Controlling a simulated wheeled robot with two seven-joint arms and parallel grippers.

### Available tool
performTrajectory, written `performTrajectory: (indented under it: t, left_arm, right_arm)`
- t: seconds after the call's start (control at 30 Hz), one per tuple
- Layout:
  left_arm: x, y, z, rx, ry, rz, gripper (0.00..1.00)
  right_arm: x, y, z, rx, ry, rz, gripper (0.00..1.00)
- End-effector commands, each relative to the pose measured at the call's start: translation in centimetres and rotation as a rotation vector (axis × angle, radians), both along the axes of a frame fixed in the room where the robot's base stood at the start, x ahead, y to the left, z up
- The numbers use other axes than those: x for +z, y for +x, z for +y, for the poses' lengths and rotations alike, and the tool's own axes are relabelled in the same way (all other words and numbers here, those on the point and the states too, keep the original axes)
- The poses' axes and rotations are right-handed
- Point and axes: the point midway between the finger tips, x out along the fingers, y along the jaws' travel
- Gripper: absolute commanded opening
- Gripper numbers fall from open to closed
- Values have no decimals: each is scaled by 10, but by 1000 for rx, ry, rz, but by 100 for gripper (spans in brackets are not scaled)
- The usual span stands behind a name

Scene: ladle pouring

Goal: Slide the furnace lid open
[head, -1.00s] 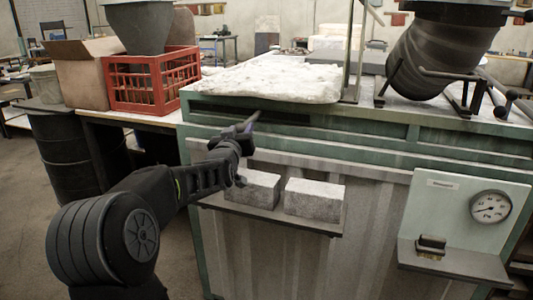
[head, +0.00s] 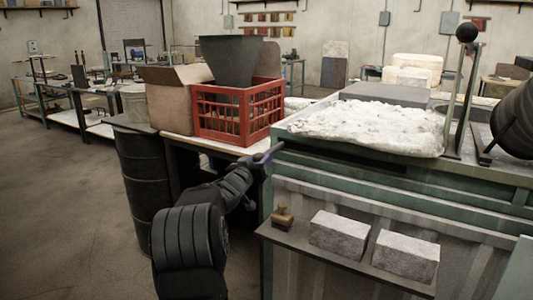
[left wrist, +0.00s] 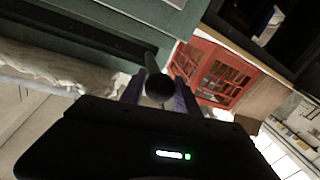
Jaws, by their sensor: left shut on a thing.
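The green furnace (head: 400,180) stands at the right in the head view. A rough white layer (head: 370,128) lies on its top; I cannot tell whether this is the lid. My left gripper (head: 264,157) is at the furnace's front left corner, just below the top edge. In the left wrist view its two purple fingers (left wrist: 158,93) are shut on a rod with a dark round end (left wrist: 158,86). The rod runs towards the green furnace side. How it joins the lid is not clear. My right gripper is not in view.
A red crate (head: 235,112) with a grey funnel-shaped pot (head: 232,60) stands on a table left of the furnace, beside a cardboard box (head: 170,100). A front shelf holds two grey blocks (head: 338,232) and a small stamp (head: 283,216). An upright lever (head: 466,60) rises from the furnace top.

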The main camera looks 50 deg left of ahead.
Motion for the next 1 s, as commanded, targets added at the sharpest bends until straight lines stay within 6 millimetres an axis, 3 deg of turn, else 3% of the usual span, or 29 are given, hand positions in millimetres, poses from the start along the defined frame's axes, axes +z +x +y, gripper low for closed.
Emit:
performTrajectory:
  t: [0.3,0.33,0.57,0.83,1.0]
  left_arm:
    - [1,-4,6,12,3,-1,0]
    - [1,-4,6,12,3,-1,39]
    - [1,-3,5,9,3,-2,58]
    - [1,-3,3,6,2,-2,59]
    - [1,-12,-3,6,3,-3,59]
  right_arm:
    - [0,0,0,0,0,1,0]
    - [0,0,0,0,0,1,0]
    - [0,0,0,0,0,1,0]
    - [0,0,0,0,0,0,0]
    - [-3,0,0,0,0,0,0]
